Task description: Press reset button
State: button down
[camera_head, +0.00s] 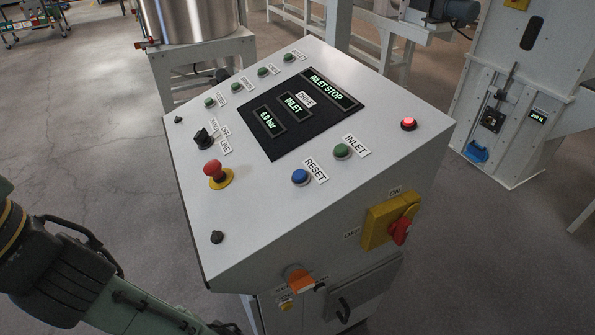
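The blue reset button (300,177) sits on the sloped top of a light grey control panel (225,245), with a white RESET label (316,170) at its right. A green button (342,151) labelled INLET is just up and right of it. A red emergency stop (214,169) on a yellow base is to its left. Part of my arm shows at the lower left, apart from the panel's top. My gripper is not in view.
A dark display (301,112) reads INLET STOP, INLET and 6.0 bar. A red lamp (408,124) is lit at the right. A yellow switch with a red handle (391,221) and an orange knob (297,278) project from the front. Open floor (75,120) lies left.

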aim_at(299, 175)
jog(key=k+j+u, duration=0.15)
jog(key=j+u, duration=0.55)
jog(key=u, duration=0.15)
jog(key=k, duration=0.05)
